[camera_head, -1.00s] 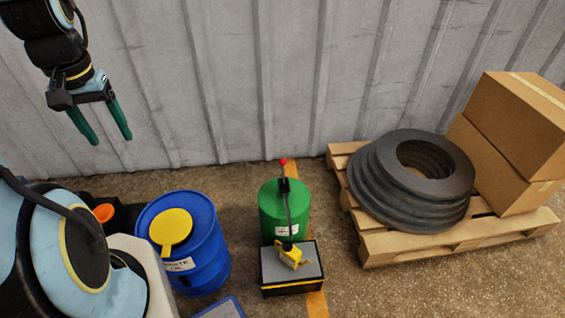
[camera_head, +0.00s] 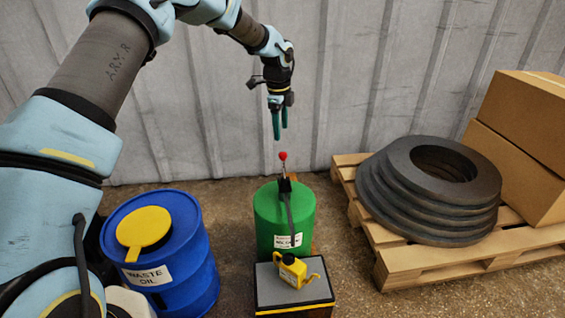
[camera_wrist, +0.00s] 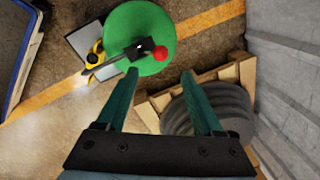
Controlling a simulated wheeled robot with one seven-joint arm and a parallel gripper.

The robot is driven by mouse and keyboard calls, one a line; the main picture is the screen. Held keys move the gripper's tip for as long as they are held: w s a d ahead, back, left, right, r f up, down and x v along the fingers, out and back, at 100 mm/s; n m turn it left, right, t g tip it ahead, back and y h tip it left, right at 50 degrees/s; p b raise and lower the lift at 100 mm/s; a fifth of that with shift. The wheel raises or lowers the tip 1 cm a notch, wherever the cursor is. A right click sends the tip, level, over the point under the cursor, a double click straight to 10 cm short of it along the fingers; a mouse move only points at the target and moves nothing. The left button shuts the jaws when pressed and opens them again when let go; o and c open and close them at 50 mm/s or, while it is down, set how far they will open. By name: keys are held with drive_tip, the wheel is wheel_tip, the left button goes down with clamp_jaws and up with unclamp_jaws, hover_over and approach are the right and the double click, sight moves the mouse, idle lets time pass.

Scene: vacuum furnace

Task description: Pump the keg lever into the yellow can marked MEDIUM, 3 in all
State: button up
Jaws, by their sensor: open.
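The green keg (camera_head: 283,218) stands on the floor near the wall, with a white label on its front. Its lever with a red knob (camera_head: 283,156) rises from the top, and a dark spout hangs down the front. The yellow can (camera_head: 291,270) stands upright on a grey-topped dark box (camera_head: 264,291) in front of the keg, near the spout's end; its marking is too small to read. My gripper (camera_head: 279,137) is open and empty, pointing down just above the red knob, apart from it. In the wrist view the knob (camera_wrist: 187,56) lies beyond the fingertips.
A blue waste oil drum (camera_head: 178,271) with a yellow lid stands left of the keg. A wooden pallet (camera_head: 405,271) with stacked dark rings (camera_head: 425,190) and cardboard boxes (camera_head: 525,150) stands to the right. The corrugated wall (camera_head: 340,90) is close behind.

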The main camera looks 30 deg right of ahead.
sight(283, 153)
drive_tip(key=f, duration=0.3)
drive_tip(key=f+b, duration=0.1)
drive_tip(key=f, duration=0.3)
drive_tip(key=d+f, duration=0.1)
drive_tip(key=f, duration=0.2)
drive_tip(key=shift+w+f+b, duration=0.25)
drive_tip(key=shift+w+b, duration=0.05)
drive_tip(key=shift+w, duration=0.05)
drive_tip(key=shift+c, duration=0.2)
clamp_jaws()
idle(0.8)
